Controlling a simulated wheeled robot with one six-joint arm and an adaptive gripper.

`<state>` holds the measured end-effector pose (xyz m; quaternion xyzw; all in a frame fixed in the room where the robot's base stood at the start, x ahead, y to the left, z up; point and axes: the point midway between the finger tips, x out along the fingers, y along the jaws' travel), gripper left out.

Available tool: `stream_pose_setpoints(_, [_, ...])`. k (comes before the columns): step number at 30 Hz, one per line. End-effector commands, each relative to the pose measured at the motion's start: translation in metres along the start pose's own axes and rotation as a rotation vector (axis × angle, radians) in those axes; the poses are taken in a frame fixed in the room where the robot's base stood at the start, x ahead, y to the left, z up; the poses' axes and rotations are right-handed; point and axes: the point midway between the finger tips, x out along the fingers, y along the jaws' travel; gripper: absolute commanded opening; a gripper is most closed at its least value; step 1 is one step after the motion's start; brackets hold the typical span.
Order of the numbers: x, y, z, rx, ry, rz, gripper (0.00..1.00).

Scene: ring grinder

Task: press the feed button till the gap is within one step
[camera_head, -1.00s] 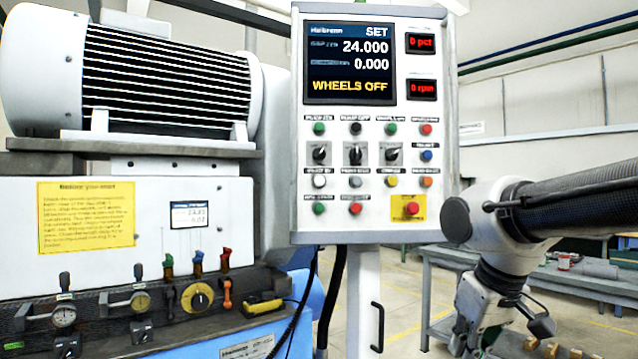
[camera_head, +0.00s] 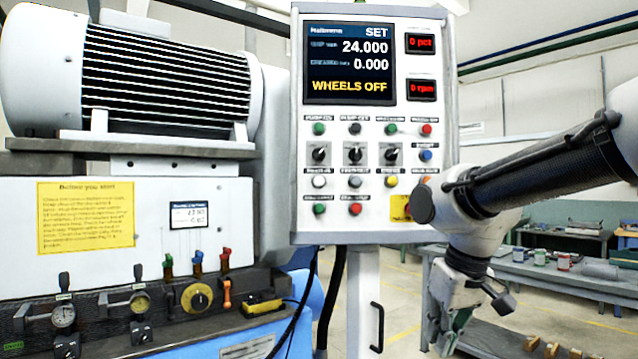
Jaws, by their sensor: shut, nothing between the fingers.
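The control panel (camera_head: 435,270) stands in the middle, with rows of coloured buttons and three black knobs (camera_head: 355,154). Its screen (camera_head: 349,64) reads SET, 24.000, 0.000 and WHEELS OFF. The button labels are too blurred to tell which one is the feed button. A white button (camera_head: 319,181) and a grey one (camera_head: 355,181) sit below the knobs. My gripper (camera_head: 446,340) is shut and empty, hanging low to the right of the panel's post, apart from the buttons. My arm hides most of the yellow plate (camera_head: 398,206) at the panel's lower right.
The grinder with its ribbed motor (camera_head: 165,80) fills the left. A small gauge screen (camera_head: 189,215), coloured levers (camera_head: 197,260) and dials (camera_head: 62,316) are on its front. A workbench (camera_head: 560,283) with cans stands behind my arm. The space before the buttons at the panel's left is clear.

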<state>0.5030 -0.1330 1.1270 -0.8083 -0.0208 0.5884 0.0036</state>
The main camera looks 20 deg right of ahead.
Motion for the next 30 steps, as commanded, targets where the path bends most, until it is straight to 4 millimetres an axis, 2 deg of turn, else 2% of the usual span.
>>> stream_pose_setpoints(1, [-0.003,-0.007,-0.024,0.0,0.012,-0.021,0.0])
stream_pose_setpoints(3, [-0.007,-0.018,-0.058,-0.002,0.044,-0.054,0.0])
stream_pose_setpoints(11, [-0.032,-0.06,-0.179,-0.022,0.213,-0.175,0.0])
stream_pose_setpoints(18, [-0.07,-0.096,-0.285,-0.047,0.423,-0.275,0.0])
stream_pose_setpoints(21, [-0.092,-0.106,-0.318,-0.058,0.515,-0.304,0.0])
stream_pose_setpoints(24, [-0.116,-0.112,-0.34,-0.068,0.596,-0.323,0.0])
stream_pose_setpoints(27, [-0.133,-0.115,-0.353,-0.078,0.655,-0.332,0.0])
stream_pose_setpoints(30, [-0.142,-0.116,-0.36,-0.09,0.697,-0.333,0.0])
